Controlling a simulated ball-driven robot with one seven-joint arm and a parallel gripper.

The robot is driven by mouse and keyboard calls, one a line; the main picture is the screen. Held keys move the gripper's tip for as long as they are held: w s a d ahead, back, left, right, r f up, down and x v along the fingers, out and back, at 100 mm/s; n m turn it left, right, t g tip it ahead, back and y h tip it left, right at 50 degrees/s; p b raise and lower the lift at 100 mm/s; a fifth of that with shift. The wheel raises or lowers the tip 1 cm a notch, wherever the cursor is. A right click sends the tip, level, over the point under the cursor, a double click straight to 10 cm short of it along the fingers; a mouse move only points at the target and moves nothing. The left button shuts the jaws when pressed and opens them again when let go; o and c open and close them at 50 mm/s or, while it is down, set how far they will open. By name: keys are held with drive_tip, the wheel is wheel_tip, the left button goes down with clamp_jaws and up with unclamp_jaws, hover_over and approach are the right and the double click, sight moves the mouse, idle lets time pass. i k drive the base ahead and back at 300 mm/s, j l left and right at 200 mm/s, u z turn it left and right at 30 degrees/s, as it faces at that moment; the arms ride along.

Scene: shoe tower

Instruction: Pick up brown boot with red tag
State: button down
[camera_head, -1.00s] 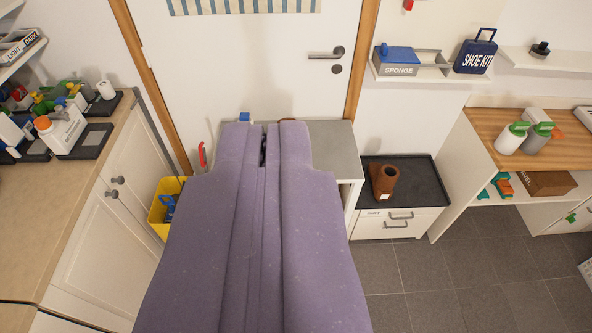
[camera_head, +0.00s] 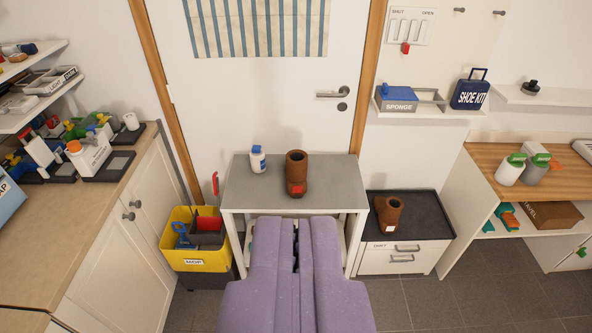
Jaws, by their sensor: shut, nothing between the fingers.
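A brown boot with a red tag (camera_head: 296,173) stands upright on the grey-topped table (camera_head: 240,193), with the tag low on its front. A second brown boot (camera_head: 389,213) stands on a black tray on the low cabinet to the right; it has a whitish patch. My purple gripper (camera_head: 297,237) is shut and empty. It points at the table from the bottom of the picture, in front of and below the tagged boot in the view, apart from it. It hides part of the table's front.
A white bottle with a blue cap (camera_head: 257,159) stands left of the tagged boot. The black tray (camera_head: 430,222) has free room. Counters flank both sides.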

sight(296, 165)
drive_tip(key=i+u, duration=0.1)
drive_tip(key=i, duration=0.4)
drive_tip(key=i+l+u, duration=0.1)
drive_tip(key=i, duration=0.4)
drive_tip(key=i+l, duration=0.1)
drive_tip(key=i, duration=0.4)
drive_tip(key=i+l+u, duration=0.15)
drive_tip(key=i, duration=0.35)
drive_tip(key=i+l+u, duration=0.1)
drive_tip(key=i, duration=0.35)
drive_tip(key=i+l+u, duration=0.1)
drive_tip(key=i+l, duration=0.15)
drive_tip(key=i, duration=0.25)
